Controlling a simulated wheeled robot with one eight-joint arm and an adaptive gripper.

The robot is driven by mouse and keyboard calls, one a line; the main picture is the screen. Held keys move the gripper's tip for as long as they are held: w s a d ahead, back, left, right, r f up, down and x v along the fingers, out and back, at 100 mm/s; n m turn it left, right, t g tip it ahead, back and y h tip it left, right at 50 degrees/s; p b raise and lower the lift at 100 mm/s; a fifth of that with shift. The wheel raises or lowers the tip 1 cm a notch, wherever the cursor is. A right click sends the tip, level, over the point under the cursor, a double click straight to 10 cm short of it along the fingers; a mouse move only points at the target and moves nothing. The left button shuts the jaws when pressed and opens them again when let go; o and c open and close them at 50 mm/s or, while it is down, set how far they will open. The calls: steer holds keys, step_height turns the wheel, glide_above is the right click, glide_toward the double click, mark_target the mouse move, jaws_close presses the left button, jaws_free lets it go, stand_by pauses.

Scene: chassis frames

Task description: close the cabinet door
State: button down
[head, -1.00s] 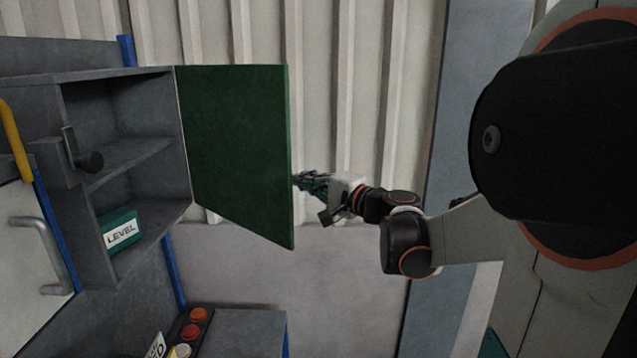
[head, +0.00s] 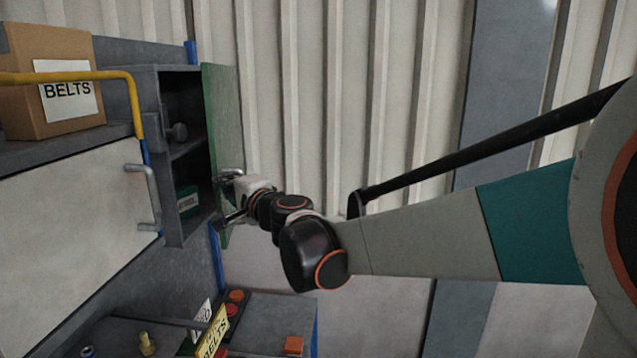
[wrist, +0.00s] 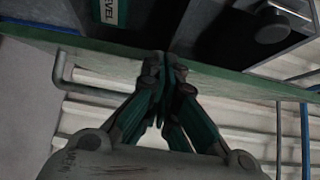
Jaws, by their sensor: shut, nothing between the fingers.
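The green cabinet door (head: 222,112) stands open on the right side of the grey cabinet (head: 180,69), seen at a steep angle. In the wrist view the door (wrist: 225,77) crosses as a green strip, with the cabinet's inside beyond it. A bent metal handle (wrist: 62,72) is on the door's outer face. My gripper (wrist: 165,62) is shut and empty, its fingertips at the door to the right of the handle. I cannot tell whether they press on it. In the head view my gripper (head: 226,182) is at the door's outer side, its tips partly hidden.
A green labelled box (head: 187,199) lies inside the cabinet. A dark knob (head: 178,132) shows in front of the opening. A "BELTS" carton (head: 52,82) stands left behind a yellow rail (head: 75,77). A bench with buttons (head: 232,309) is below. The ribbed wall is right of the door.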

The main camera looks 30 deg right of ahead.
steer(key=a, duration=0.1)
steer(key=w+a, duration=0.1)
steer(key=a, duration=0.1)
steer(key=w+a, duration=0.1)
steer(key=a, duration=0.1)
steer(key=shift+a+b, duration=0.15)
steer(key=shift+b, duration=0.15)
